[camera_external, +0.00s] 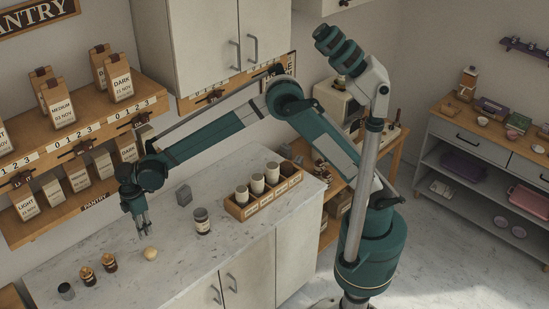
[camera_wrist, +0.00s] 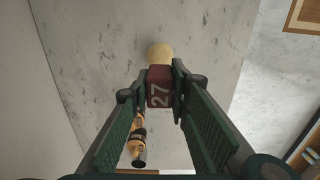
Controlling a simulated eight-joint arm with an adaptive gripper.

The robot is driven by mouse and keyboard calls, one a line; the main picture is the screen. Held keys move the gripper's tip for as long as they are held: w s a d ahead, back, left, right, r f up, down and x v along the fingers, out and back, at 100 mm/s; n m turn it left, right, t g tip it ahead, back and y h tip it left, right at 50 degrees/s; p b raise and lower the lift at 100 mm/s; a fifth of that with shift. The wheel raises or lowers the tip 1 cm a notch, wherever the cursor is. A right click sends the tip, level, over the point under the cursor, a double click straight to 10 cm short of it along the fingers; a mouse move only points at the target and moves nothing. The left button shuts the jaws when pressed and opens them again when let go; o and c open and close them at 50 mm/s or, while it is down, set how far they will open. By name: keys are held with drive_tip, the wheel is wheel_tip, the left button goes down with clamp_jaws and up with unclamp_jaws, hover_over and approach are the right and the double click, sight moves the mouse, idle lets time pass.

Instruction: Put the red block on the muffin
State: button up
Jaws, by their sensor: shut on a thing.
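The red block (camera_wrist: 159,88), marked 27, is held between the fingertips of my gripper (camera_wrist: 159,92) in the wrist view. A round beige thing (camera_wrist: 159,53), which looks like the muffin, shows just past the block. In the external view the same round thing (camera_external: 150,253) sits on the marble counter near its front edge. My gripper (camera_external: 144,227) points down above and slightly left of it, with a gap between. The block cannot be made out in the external view. The wrist view does not show clearly whether block and muffin touch.
Two small brown-and-gold items (camera_external: 98,268) and a dark cup (camera_external: 66,291) stand left of the muffin. A dark jar (camera_external: 202,221), a grey block (camera_external: 184,194) and a wooden box of canisters (camera_external: 264,193) stand to the right. Shelves of bags (camera_external: 62,108) are behind.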

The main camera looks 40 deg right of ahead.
drive_tip(key=shift+f, duration=0.15)
hover_over(149, 250)
drive_tip(key=shift+f, duration=3)
drive_tip(key=shift+f+p, duration=0.35)
drive_tip(key=shift+f, duration=1.5)
drive_tip(key=shift+f, duration=0.2)
drive_tip(key=o, duration=0.9)
drive_tip(key=shift+r, duration=0.15)
wheel_tip(149, 250, up, 12)
drive_tip(key=shift+r+b, duration=0.1)
drive_tip(key=shift+b, duration=0.2)
